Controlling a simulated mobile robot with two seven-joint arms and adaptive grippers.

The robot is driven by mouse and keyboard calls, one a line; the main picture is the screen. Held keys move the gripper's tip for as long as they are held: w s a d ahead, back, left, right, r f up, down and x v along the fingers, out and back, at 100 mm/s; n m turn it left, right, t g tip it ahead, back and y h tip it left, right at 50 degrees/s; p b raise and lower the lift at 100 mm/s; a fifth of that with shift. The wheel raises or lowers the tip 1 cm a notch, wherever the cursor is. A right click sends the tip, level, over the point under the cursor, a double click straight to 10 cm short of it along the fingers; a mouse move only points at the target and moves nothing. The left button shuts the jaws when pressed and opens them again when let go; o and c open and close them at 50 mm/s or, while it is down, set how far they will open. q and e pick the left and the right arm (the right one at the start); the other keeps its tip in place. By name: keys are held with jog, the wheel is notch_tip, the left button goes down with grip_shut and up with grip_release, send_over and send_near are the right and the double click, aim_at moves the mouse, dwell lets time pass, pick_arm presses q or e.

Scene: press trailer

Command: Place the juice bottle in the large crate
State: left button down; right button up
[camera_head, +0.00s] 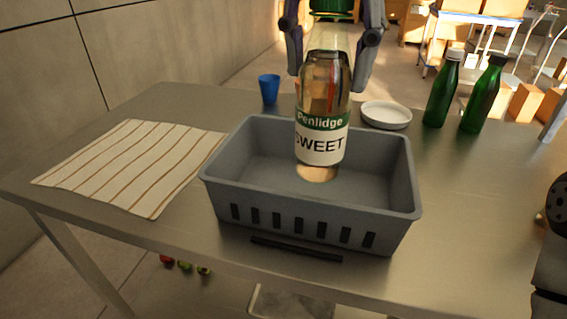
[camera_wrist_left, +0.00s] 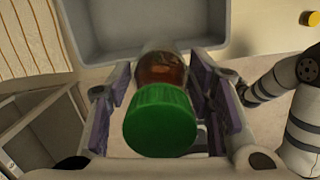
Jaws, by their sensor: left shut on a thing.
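The juice bottle (camera_head: 322,120) is clear with a green and white label and a green cap (camera_wrist_left: 160,120). It stands roughly upright over the inside of the large grey crate (camera_head: 310,215), its lower part below the back rim in the head view. I cannot tell whether its base touches the crate floor. My left gripper (camera_head: 330,62) comes from above and is shut on the bottle's upper part, a finger on each side. The crate wall (camera_wrist_left: 150,48) also shows in the left wrist view. My right gripper is not in view.
A striped cloth (camera_head: 135,165) lies left of the crate on the metal table (camera_head: 480,215). A blue cup (camera_head: 269,89) and a white dish (camera_head: 386,115) stand behind it. Two green bottles (camera_head: 441,92) (camera_head: 484,95) stand at the back right. The table's right front is clear.

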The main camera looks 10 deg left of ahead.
pick_arm(q)
jog(key=w+a+f, duration=0.8)
jog(key=f, duration=0.4)
jog(key=shift+w+a, duration=0.2)
jog(key=shift+w, duration=0.15)
jog(key=shift+f, duration=0.2)
jog(key=c, duration=0.8)
grip_release()
jog(key=shift+f, duration=0.1)
notch_tip(320, 180, up, 12)
jog(key=s, duration=0.1)
jog(key=shift+s+a, duration=0.15)
jog(key=shift+s, duration=0.05)
